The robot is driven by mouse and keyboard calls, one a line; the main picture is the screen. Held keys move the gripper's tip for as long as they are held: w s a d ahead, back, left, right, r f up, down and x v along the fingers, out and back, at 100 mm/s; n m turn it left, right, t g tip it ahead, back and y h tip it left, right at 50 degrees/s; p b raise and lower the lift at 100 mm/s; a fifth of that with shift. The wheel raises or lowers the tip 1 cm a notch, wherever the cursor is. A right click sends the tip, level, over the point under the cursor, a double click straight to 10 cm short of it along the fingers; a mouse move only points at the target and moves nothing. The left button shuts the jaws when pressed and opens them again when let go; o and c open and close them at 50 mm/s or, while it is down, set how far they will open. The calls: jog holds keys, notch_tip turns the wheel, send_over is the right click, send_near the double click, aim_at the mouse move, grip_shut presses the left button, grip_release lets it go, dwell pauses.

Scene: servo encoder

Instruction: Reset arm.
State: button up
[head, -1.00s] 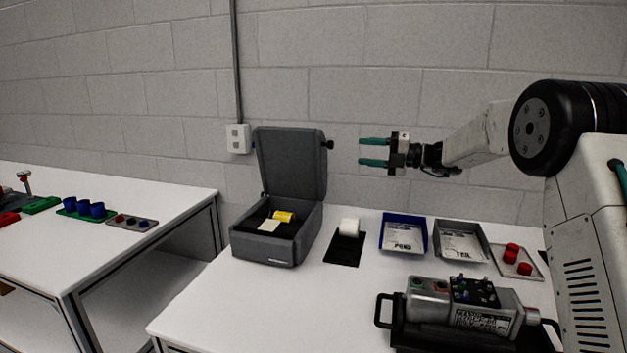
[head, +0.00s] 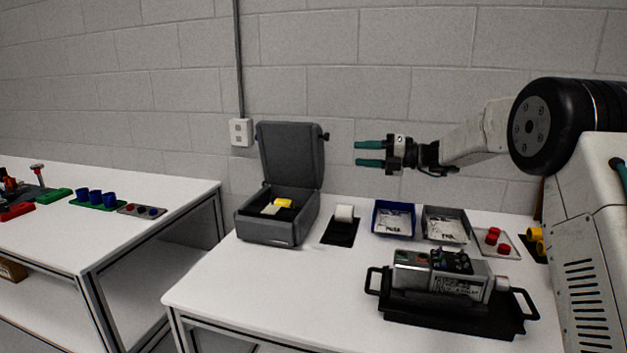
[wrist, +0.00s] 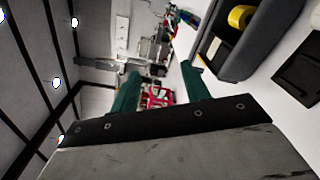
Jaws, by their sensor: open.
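My gripper (head: 369,153) is open and empty, with its two green fingers apart and pointing left. It is raised above the back of the table, in front of the block wall, to the right of the open case's lid. In the wrist view my green fingers (wrist: 160,90) show with nothing between them. My arm reaches in from the right. The grey case (head: 275,230) stands open below and left of my gripper, holding a yellow part (head: 283,203) and a pale piece.
A black mat (head: 341,233) with a white roll, a blue tray (head: 377,218), a grey tray (head: 458,241) and red caps (head: 492,235) line the table. A servo unit (head: 440,275) sits on a black handled tray (head: 450,317). A second table (head: 70,235) stands left.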

jog(key=s+f+n+g+h, duration=0.2)
jog(key=s+f+n+h, duration=0.15)
jog(key=s+n, duration=0.4)
jog(key=s+f+n+g+h, duration=0.25)
jog(key=s+f+n, duration=0.25)
jog(key=s+n, duration=0.3)
jog(key=s+d+n+h, duration=0.3)
jog(key=s+n, duration=0.3)
jog(key=s, duration=0.7)
jog(key=s+d+n+h, duration=0.4)
jog(key=s+d+n, duration=0.1)
jog(key=s, duration=0.9)
jog(key=s+d+n+t+h, duration=0.1)
jog(key=s+d+n+h, duration=0.3)
jog(key=s, duration=0.9)
jog(key=shift+s+d+r+n, duration=0.15)
jog(key=shift+s+n, duration=0.1)
jog(key=shift+n, duration=1.4)
dwell(0.8)
